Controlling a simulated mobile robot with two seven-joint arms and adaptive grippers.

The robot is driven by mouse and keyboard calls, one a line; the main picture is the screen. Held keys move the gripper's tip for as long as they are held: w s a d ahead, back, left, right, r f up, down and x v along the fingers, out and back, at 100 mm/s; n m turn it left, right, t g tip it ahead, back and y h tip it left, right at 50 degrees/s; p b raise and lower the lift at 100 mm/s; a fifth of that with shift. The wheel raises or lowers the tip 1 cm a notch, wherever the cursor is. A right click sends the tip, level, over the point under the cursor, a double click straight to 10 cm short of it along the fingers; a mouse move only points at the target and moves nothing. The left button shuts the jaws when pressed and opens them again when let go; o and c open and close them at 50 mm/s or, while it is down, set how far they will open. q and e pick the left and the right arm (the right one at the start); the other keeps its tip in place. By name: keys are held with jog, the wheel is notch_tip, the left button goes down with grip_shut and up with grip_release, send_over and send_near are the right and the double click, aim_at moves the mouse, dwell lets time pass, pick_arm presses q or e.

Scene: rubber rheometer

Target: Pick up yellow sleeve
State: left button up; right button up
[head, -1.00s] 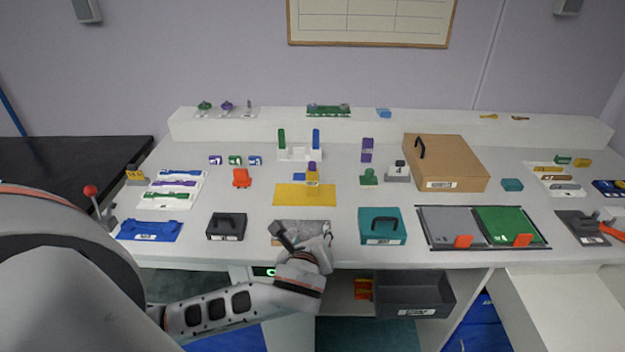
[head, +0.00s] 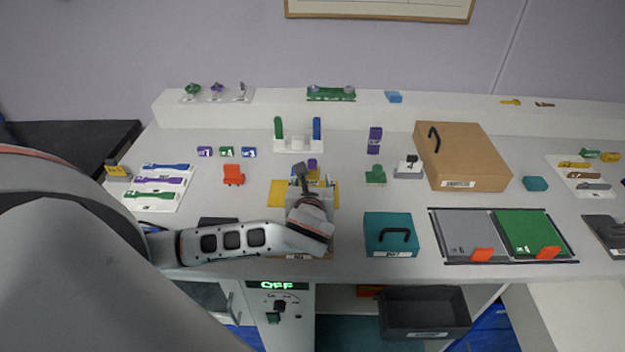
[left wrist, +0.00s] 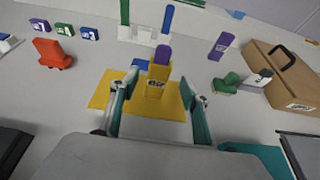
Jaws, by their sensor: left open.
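The yellow sleeve (left wrist: 158,78) stands upright on a yellow mat (left wrist: 101,93), with a label on its front and a purple piece (left wrist: 162,54) showing at its top. In the head view the sleeve is largely hidden by my left gripper (head: 304,177), while the purple piece (head: 312,163) shows behind it. In the left wrist view my left gripper (left wrist: 157,94) is open, its fingers on either side of the sleeve and apart from it. I cannot tell how far the fingertips reach along it. My right gripper is not in view.
A blue piece (left wrist: 140,64) lies behind the sleeve. A white stand (head: 298,143) with green and blue posts is farther back. An orange piece (head: 233,175) is to the left, a green stamp-like piece (head: 375,175) to the right, and a teal case (head: 389,229) at front right.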

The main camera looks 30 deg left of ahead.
aim_at(312, 175)
pick_arm(q)
jog(key=x, duration=0.5)
jog(key=shift+w+a, duration=0.1)
jog(key=shift+a, duration=0.1)
jog(key=c, duration=1.2)
